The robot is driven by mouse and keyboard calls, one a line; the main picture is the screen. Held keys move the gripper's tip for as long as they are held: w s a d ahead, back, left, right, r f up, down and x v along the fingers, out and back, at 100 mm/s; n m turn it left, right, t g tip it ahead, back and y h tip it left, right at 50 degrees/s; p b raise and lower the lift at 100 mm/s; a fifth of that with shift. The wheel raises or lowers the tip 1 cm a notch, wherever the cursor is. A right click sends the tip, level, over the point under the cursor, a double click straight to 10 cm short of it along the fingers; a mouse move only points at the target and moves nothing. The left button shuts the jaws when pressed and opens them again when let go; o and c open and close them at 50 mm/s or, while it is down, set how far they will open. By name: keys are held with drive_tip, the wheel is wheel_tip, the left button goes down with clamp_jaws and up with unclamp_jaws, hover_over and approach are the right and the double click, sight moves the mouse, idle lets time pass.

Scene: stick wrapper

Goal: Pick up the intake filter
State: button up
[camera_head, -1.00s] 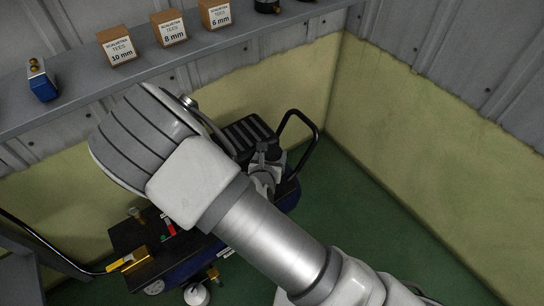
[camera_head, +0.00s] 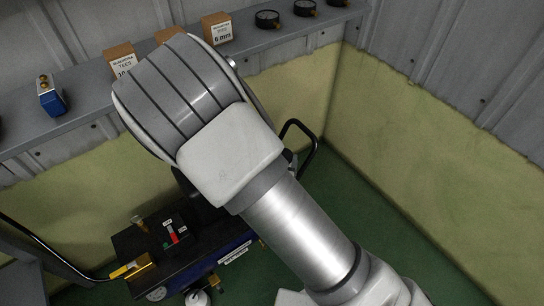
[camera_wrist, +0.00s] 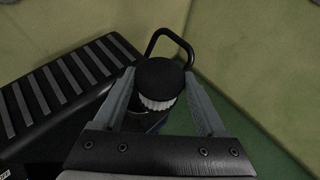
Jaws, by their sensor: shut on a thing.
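The intake filter (camera_wrist: 163,80) shows in the wrist view as a round black cap with a white pleated band under it. It sits between the two fingers of my gripper (camera_wrist: 160,92), which is shut on it. The filter's lower part is hidden by the gripper body. I cannot tell whether it is clear of the compressor. In the head view my arm covers the gripper and the filter.
The compressor (camera_head: 190,258), with a brass-coloured part and gauge, stands on the green floor below the shelf (camera_head: 75,122). Its black handle (camera_wrist: 172,36) rises behind the filter. A ribbed black cover (camera_wrist: 65,85) is at left. Boxes and gauges stand on the shelf.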

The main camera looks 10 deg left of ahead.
drive_tip(key=s+d+r+p, duration=0.3)
drive_tip(key=d+r+p, duration=0.2)
drive_tip(key=d+p, duration=0.2)
drive_tip(key=shift+s+d+p, duration=0.15)
drive_tip(key=shift+s+p, duration=0.05)
drive_tip(key=shift+p, duration=0.15)
